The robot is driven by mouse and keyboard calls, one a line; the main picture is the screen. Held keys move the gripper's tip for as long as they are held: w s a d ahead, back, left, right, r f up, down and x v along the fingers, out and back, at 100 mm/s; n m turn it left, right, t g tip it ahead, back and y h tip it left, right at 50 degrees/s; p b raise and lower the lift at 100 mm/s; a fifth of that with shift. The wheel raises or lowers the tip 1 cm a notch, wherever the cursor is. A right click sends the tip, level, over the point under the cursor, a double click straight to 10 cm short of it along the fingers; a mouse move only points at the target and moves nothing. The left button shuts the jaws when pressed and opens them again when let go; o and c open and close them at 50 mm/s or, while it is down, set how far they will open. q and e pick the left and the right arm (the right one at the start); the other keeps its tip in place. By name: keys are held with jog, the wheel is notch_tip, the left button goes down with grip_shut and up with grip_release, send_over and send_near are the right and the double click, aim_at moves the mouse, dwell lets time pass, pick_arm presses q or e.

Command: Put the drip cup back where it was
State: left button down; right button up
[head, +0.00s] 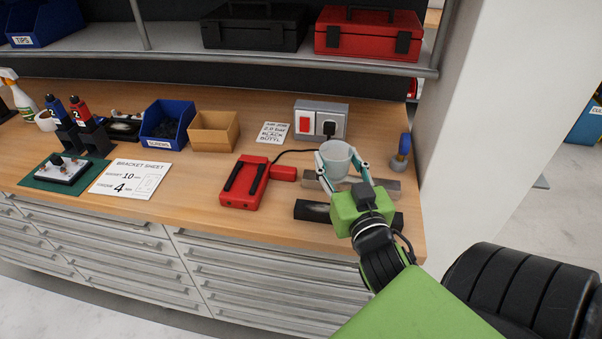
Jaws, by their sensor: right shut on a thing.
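The drip cup (335,161) is a small, pale, open-topped cup on the right part of the workbench. My right gripper (342,170), on the green arm, has its two fingers around the cup, one on each side, and is shut on it. The cup is upright, above or beside a grey metal bar (384,187). Whether its base touches the bench cannot be told. My left gripper is not in view.
A red device (242,185) with a cable stands left of the cup, and a black bar (312,211) lies in front. A socket box (321,118) is behind. A blue-topped item (401,152) stands near the bench's right edge. Bare wood (190,205) lies further left.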

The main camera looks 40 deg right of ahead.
jog(key=w+a+f+b, duration=0.2)
jog(key=w, duration=0.1)
jog(key=w+a+f+b, duration=0.2)
jog(key=w+f, duration=0.1)
jog(key=w+a+f+b, duration=0.2)
jog(key=w+a+f, duration=0.1)
jog(key=shift+w+f, duration=0.15)
jog(key=shift+w, duration=0.25)
jog(key=f, duration=0.2)
jog(key=w+f, duration=0.1)
jog(key=shift+a+f+b, duration=0.3)
jog(key=shift+a+b, duration=0.1)
jog(key=shift+s+f, duration=0.1)
jog(key=shift+f, duration=0.25)
jog(key=shift+f, duration=0.1)
jog(key=o, duration=0.9)
jog(key=shift+c, duration=0.2)
jog(key=o, duration=0.3)
